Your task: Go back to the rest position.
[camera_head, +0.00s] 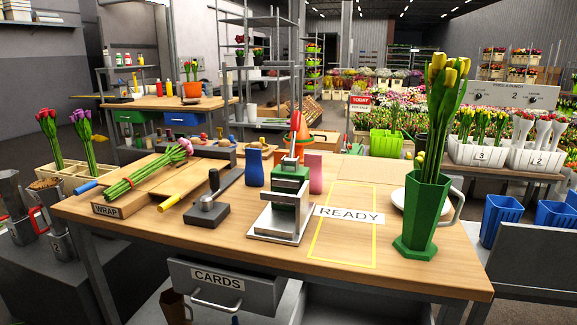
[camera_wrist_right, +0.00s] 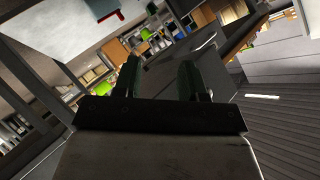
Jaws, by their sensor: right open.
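My right gripper (camera_wrist_right: 160,72) shows in the right wrist view, its two dark fingers apart with nothing between them. It is away from the workbench objects, and neither gripper shows in the head view. On the wooden workbench (camera_head: 270,258), yellow tulips (camera_head: 446,95) stand upright in a green pitcher (camera_head: 421,222) at the right. A bunch of pink tulips (camera_head: 150,168) lies on the WRAP board at the left. The yellow-outlined area with the READY label (camera_head: 349,215) holds no flowers.
A green press-like device (camera_head: 289,190) and a grey lever tool (camera_head: 208,212) stand mid-bench. The CARDS drawer (camera_head: 220,290) juts from the bench front. Metal pitchers (camera_head: 55,220) stand at the left and blue bins (camera_head: 500,216) at the right. Grey floor (camera_wrist_right: 285,125) shows in the wrist view.

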